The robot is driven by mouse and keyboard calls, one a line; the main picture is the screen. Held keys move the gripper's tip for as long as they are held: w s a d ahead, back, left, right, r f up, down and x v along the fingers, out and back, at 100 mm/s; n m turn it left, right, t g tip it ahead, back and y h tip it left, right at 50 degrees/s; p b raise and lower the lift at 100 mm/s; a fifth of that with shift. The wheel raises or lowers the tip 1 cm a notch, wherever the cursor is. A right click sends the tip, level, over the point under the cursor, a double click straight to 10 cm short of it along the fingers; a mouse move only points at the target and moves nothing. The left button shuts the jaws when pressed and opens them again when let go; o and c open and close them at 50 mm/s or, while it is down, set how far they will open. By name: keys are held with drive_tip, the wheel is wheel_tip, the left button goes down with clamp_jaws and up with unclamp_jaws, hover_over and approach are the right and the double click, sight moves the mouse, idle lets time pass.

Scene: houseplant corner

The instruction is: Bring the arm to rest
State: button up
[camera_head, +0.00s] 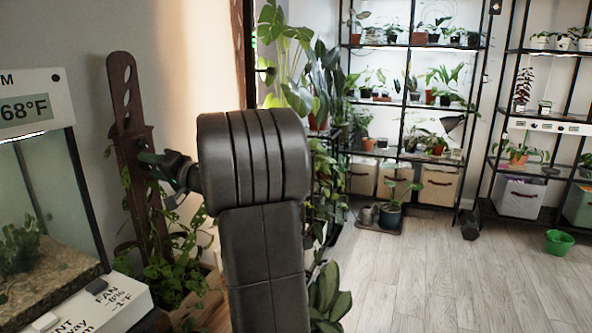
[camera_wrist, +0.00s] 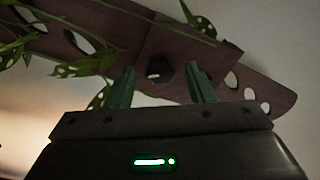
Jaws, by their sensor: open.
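My gripper (camera_head: 146,160) is at the left of the head view, at the end of my dark arm, close to a tall brown wooden plant support (camera_head: 124,95) with oval holes. In the wrist view my gripper (camera_wrist: 162,82) is open, with its two green fingers apart. A dark knob (camera_wrist: 159,73) on the brown support (camera_wrist: 222,60) appears between the fingertips, with a gap on each side. I cannot tell whether the fingertips reach past the knob. Nothing is held.
Leafy vines (camera_head: 178,265) surround the support's base. A glass terrarium (camera_head: 45,200) with a 68°F display stands at left, above a white control panel (camera_head: 105,305). Plant shelves (camera_head: 410,45) line the back. A green pot (camera_head: 559,242) stands on the open floor (camera_head: 450,280) at right.

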drive_tip(key=n+p, duration=0.1)
drive_tip(key=n, duration=0.3)
idle(0.5)
drive_tip(key=shift+d, duration=0.15)
